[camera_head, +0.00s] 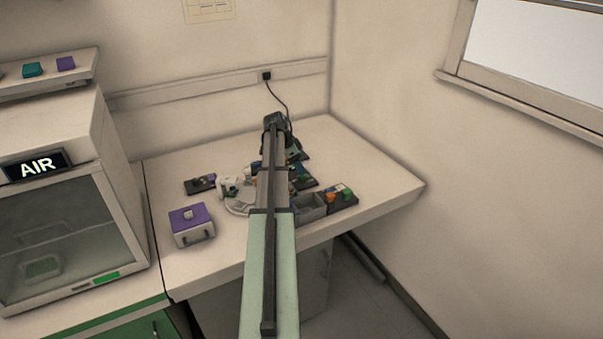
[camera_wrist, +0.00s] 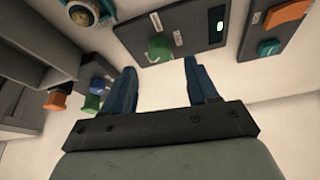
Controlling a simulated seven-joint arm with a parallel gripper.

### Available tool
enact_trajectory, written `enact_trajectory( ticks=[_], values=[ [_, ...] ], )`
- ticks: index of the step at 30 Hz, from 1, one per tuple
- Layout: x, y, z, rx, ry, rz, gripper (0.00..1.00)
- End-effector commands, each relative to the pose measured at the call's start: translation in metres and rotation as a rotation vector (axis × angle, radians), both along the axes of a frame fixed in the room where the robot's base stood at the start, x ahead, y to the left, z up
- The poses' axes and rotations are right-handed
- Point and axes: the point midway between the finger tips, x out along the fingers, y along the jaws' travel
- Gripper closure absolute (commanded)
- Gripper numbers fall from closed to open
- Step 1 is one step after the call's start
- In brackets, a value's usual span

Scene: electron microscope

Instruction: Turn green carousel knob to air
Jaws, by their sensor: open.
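The green knob (camera_wrist: 159,48) sits on a dark panel (camera_wrist: 200,27) in the wrist view, with small pale labels around it that are too small to read. My gripper (camera_wrist: 160,65) is open, with its two dark blue fingers pointing toward this panel. The knob shows in the gap between the fingertips, a little beyond them, and nothing is visibly held. I cannot tell the depth between fingertips and knob. A small green light shows at the panel's right end. In the head view my arm covers part of the bench devices, and the knob cannot be made out.
Right of the panel, another device has an orange part (camera_wrist: 287,14) and a teal knob (camera_wrist: 268,47). At left are blue (camera_wrist: 97,86) and orange (camera_wrist: 57,100) parts and a round dial (camera_wrist: 82,12). A purple-topped box (camera_head: 190,221) and an AIR display (camera_head: 37,166) stand left.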

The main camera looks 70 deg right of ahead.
Motion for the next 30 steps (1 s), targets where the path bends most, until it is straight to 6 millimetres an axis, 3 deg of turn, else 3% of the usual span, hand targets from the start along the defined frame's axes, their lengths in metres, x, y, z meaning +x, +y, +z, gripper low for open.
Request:
enact_trajectory(
  ticks=[9, 22, 30],
  values=[
    [-0.012, -0.009, -0.036, -0.001, -0.001, 0.0, 0.42],
    [-0.014, -0.01, -0.043, -0.001, -0.001, 0.0, 0.42],
    [-0.014, -0.01, -0.042, -0.001, -0.001, 0.0, 0.65]
  ],
)
